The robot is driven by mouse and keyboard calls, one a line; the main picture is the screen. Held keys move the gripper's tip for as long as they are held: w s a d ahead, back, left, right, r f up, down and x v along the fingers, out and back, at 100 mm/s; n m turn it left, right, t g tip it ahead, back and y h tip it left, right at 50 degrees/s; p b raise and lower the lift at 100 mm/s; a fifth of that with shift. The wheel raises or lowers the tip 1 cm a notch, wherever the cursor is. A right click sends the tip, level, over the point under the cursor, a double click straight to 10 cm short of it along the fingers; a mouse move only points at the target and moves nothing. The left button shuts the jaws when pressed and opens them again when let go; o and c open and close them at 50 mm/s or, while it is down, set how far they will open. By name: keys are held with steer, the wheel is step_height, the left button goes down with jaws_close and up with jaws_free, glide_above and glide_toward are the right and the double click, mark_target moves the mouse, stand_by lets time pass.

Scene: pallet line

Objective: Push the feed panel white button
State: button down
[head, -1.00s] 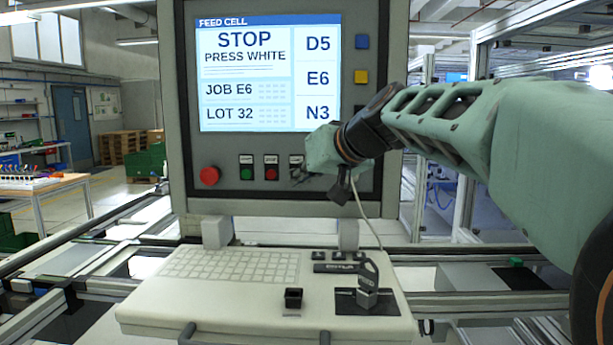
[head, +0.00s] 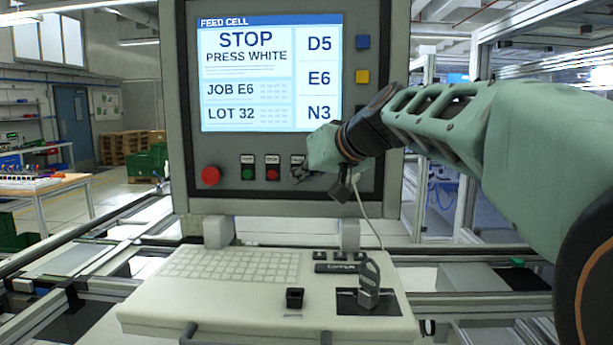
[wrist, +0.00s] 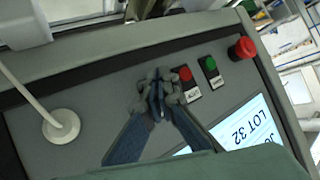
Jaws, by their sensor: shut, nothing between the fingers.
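The feed panel (head: 185,120) stands upright, and its screen (head: 270,70) reads "STOP" and "PRESS WHITE". Below the screen is a row with a green button (head: 247,174), a red button (head: 272,174) and a third label (head: 297,159). My gripper (head: 302,174) is shut and empty, with its fingertips over the spot under that third label. The white button is not visible; the fingers cover that place. In the wrist view my shut fingers (wrist: 158,97) point at the panel face beside the red button (wrist: 185,73). Whether they touch it I cannot tell.
A large red mushroom button (head: 211,176) sits at the row's left end. Blue (head: 362,41) and yellow (head: 361,76) keys line the screen's right side.

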steer(key=shift+w, duration=0.45)
stand_by(0.4)
steer(key=shift+s, duration=0.1)
steer(key=shift+s+b, duration=0.55)
steer(key=shift+s, duration=0.25)
steer(key=shift+s, duration=0.1)
steer(key=shift+s+a+r+b, duration=0.1)
steer(key=shift+s+b, duration=0.55)
steer(key=shift+s, duration=0.6)
steer(key=shift+s+a+b, duration=0.1)
steer(key=shift+s+b, duration=0.55)
steer(key=shift+s, duration=0.6)
steer(key=shift+w+r, duration=0.1)
steer(key=shift+w, duration=0.05)
